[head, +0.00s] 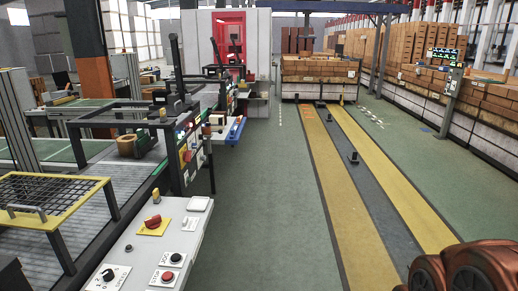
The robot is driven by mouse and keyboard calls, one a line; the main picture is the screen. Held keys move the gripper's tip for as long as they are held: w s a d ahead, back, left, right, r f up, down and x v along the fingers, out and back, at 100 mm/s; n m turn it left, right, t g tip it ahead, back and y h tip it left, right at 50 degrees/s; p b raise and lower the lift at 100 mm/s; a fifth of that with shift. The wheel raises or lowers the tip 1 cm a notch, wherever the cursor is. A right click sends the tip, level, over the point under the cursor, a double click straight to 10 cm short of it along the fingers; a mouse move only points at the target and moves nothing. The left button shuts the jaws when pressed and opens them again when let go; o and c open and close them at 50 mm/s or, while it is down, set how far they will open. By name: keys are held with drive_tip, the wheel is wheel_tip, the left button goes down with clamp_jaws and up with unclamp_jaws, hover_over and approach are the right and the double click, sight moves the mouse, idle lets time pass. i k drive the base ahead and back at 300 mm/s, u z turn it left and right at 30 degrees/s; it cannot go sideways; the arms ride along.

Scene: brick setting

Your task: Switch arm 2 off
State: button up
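A light grey control panel (140,258) stands at the lower left, its top sloping. It carries a black rotary knob (108,274) on a white plate, another small black knob (176,257) and a red button (167,276) on a white plate. The labels are too small to read, so I cannot tell which control is arm 2's. My gripper is not in view.
A conveyor line (110,185) with a yellow mesh guard (48,195) runs along the left. The green floor (270,190) right of the panels is clear. Yellow floor strips (325,190) flank a dark track. Brick stacks (318,68) stand at the back and along the right.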

sight(187, 156)
drive_tip(key=z, duration=0.1)
drive_tip(key=i, duration=2.55)
drive_tip(key=u, duration=3.15)
